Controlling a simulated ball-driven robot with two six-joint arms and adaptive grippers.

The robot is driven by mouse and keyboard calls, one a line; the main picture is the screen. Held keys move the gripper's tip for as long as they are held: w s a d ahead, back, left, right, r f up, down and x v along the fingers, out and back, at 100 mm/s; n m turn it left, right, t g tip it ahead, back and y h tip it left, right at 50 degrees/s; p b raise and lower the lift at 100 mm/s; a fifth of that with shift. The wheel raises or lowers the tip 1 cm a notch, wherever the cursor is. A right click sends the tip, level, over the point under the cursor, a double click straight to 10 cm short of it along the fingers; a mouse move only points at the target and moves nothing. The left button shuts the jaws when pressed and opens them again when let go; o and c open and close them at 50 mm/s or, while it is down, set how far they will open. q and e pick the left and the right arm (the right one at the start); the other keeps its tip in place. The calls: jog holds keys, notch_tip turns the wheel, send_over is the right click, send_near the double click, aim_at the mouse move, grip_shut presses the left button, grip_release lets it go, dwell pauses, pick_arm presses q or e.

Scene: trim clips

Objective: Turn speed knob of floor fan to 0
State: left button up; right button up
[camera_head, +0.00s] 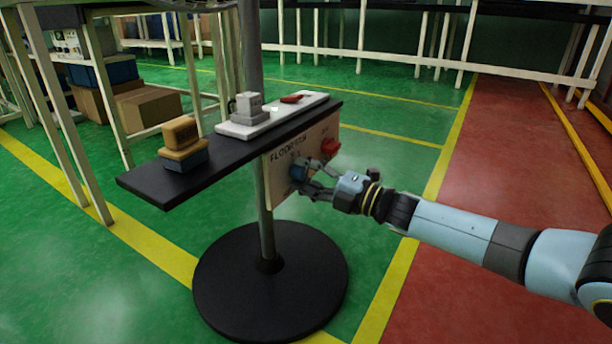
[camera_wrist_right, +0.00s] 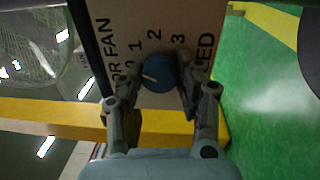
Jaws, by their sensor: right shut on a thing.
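The floor fan's speed knob (camera_wrist_right: 159,72) is a round blue knob on a tan panel (camera_wrist_right: 205,30) lettered FAN, with 1, 2 and 3 beside it. Its short white mark lies on its left side in the right wrist view; the setting it meets is partly hidden. My right gripper (camera_wrist_right: 158,86) is shut on the knob, one finger on each side. In the head view, my right gripper (camera_head: 311,180) reaches the panel (camera_head: 282,199) from the right, covering part of the blue knob (camera_head: 298,172). My left gripper is not in view.
Above is a black shelf (camera_head: 225,152) with a yellow and dark block (camera_head: 182,150) and a grey device (camera_head: 249,108). A pole rises from a round black base (camera_head: 215,285). The floor at right is clear.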

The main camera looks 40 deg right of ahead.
jog(key=n, duration=0.2)
jog(key=shift+f+n, duration=0.15)
jog(key=shift+n, duration=0.25)
jog(key=shift+n+y, duration=0.3)
jog(key=shift+n, duration=0.8)
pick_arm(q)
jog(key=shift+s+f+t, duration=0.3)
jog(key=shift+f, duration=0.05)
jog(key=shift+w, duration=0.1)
pick_arm(e)
jog(key=shift+n, duration=0.4)
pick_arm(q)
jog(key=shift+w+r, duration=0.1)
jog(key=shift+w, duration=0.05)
pick_arm(e)
jog(key=o, duration=1.2)
jog(key=shift+c, duration=0.2)
jog(key=shift+s, duration=0.1)
jog(key=r+v, duration=0.1)
jog(key=v, duration=1)
jog(key=shift+s+d+f, duration=0.25)
jog(key=shift+s+f, duration=0.05)
jog(key=shift+s, duration=0.1)
